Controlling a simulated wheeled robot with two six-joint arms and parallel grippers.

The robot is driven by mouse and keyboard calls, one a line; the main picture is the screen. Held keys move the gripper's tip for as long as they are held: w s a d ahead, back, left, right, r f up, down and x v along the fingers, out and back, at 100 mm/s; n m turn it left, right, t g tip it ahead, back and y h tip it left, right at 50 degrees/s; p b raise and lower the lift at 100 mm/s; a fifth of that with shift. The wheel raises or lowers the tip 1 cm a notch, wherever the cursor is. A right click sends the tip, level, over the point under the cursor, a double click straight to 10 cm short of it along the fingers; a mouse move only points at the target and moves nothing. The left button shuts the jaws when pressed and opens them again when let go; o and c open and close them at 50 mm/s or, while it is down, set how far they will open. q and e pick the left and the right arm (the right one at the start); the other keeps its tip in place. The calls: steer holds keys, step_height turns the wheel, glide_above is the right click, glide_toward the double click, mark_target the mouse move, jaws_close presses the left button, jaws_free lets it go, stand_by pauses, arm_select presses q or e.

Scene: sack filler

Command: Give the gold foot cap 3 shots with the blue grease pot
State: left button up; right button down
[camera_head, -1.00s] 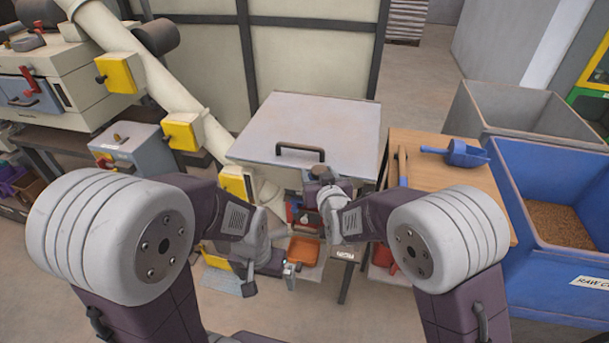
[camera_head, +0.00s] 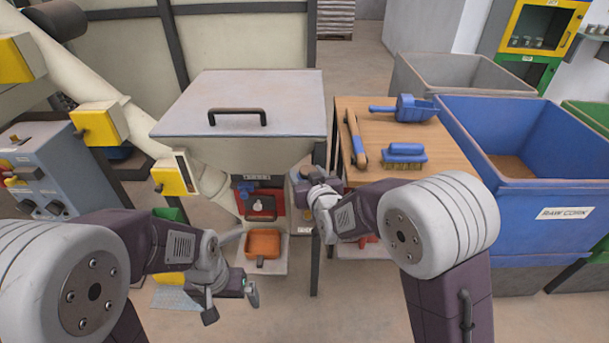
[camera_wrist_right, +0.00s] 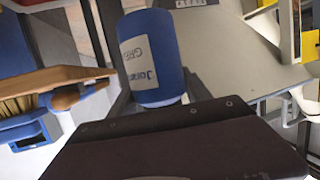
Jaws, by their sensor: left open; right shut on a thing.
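The blue grease pot (camera_wrist_right: 152,60) is a blue cylinder with a white, partly readable label in the right wrist view. My right gripper (camera_wrist_right: 160,95) is shut on it. In the head view my right gripper (camera_head: 306,186) is beside the right side of the hopper's lower part, and the pot there is mostly hidden. My left gripper (camera_head: 232,302) is open and empty, low in front of the machine and left of the orange tray. I cannot make out the gold foot cap for certain in either view.
The lidded hopper (camera_head: 240,105) stands in the middle, with an orange tray (camera_head: 264,244) below its spout. A wooden table (camera_head: 385,130) at its right holds a blue scoop (camera_head: 410,108), a brush (camera_head: 404,153) and a wooden-handled tool. A blue cork bin (camera_head: 540,190) stands further right.

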steer(key=shift+f+b, duration=1.65)
steer(key=shift+f, duration=0.65)
steer(key=shift+f+b, duration=0.8)
steer(key=shift+f, duration=0.05)
steer(key=shift+r, duration=0.15)
steer(key=shift+r+p, duration=0.75)
steer(key=shift+f+b, duration=0.85)
steer(key=shift+f, duration=0.05)
steer(key=shift+r, duration=0.1)
steer(key=shift+r+p, duration=0.7)
steer(key=shift+r, duration=0.1)
